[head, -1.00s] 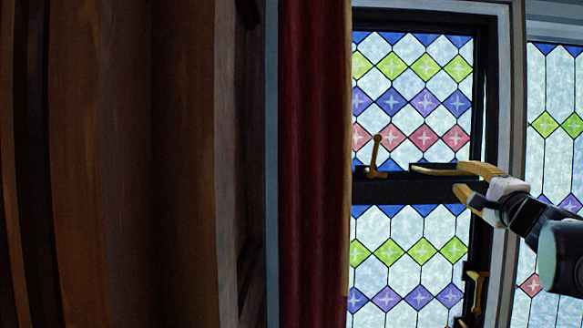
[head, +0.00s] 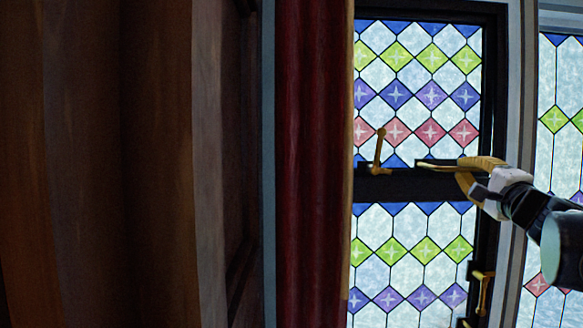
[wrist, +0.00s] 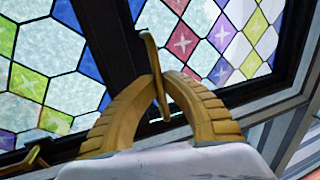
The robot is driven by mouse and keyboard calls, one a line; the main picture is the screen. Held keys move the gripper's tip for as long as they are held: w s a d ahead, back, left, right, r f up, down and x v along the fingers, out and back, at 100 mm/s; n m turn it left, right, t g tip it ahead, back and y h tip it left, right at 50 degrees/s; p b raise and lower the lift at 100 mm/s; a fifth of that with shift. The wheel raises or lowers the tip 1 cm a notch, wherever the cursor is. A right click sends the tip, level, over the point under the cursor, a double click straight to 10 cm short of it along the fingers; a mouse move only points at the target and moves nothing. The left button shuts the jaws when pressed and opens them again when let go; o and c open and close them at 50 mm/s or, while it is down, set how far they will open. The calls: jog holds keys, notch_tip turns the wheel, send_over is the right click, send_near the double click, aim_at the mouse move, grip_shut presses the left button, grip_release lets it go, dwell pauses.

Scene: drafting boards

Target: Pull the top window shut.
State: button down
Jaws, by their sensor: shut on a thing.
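The top window (head: 420,70) is a dark-framed pane of coloured diamond glass in the upper right half of the head view; it also shows at right in the wrist view (wrist: 225,45). I cannot tell how far it stands open. A brass bar (head: 436,166) lies along its bottom rail. My gripper (head: 470,168) is shut on the right end of this bar. In the wrist view both yellow fingers meet around the brass bar (wrist: 151,55). Another upright brass handle (head: 379,150) stands at the left of the same rail.
Below is a lower diamond-glass window (head: 410,255) with a brass handle (head: 483,290) at its right side. A dark red curtain (head: 305,160) hangs left of the windows, beside dark wooden panelling (head: 110,160). Another window (head: 560,80) is at far right.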

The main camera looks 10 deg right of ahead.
jog(key=shift+s+a+r, duration=0.1)
jog(key=shift+s+r, duration=0.2)
jog(key=shift+s, duration=0.3)
jog(key=c, duration=1.9)
grip_release()
jog(key=shift+w, duration=0.1)
jog(key=o, duration=0.4)
jog(key=shift+s, duration=0.25)
jog(key=v, duration=0.7)
jog(key=shift+s, duration=0.3)
jog(key=shift+a+f, duration=0.1)
